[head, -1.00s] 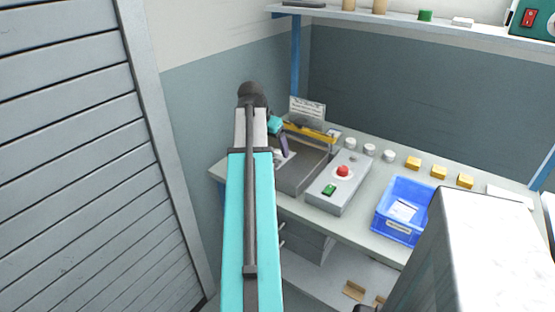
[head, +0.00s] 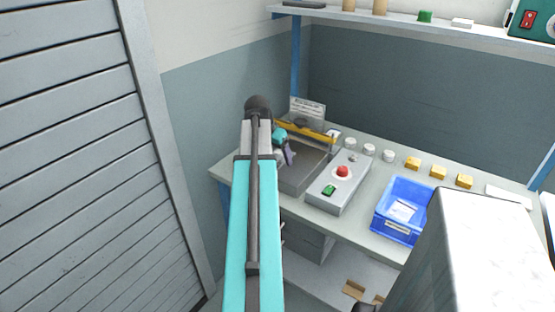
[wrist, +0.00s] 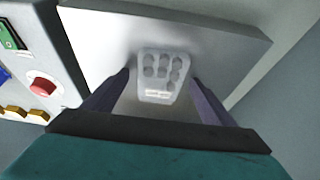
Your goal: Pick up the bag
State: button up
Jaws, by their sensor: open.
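The bag (wrist: 160,93) is small and clear, with several round grey items and a white label showing in it. In the wrist view it lies on a grey metal surface (wrist: 95,40). My gripper (wrist: 160,76) is open, with one dark purple finger on each side of the bag; I cannot tell whether they touch it. In the head view, my gripper (head: 289,157) is over the left part of the grey box top (head: 312,163), and I cannot make out the bag there.
A control box (head: 334,190) with red and green buttons stands just right of the grey box. A yellow bar (head: 310,131) and a sign (head: 307,107) stand behind it. A blue bin (head: 385,222), white pots and yellow blocks are farther right.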

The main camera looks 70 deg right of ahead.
aim_at(279, 155)
jog(key=shift+f, duration=0.1)
jog(key=shift+c, duration=0.3)
jog(key=c, duration=1.2)
jog(key=shift+r+b, duration=0.4)
jog(key=shift+r, duration=1.4)
jog(key=shift+s+a+r+b, duration=0.4)
jog(key=shift+a+b, duration=0.6)
jog(key=shift+a, duration=1.6)
jog(key=shift+s+a+r+b, duration=0.1)
jog(key=shift+s+a+b, duration=0.7)
jog(key=shift+a, duration=1.8)
jog(key=shift+s+a+r+b, duration=0.3)
jog(key=shift+a+b, duration=0.85)
jog(key=shift+a, duration=1.45)
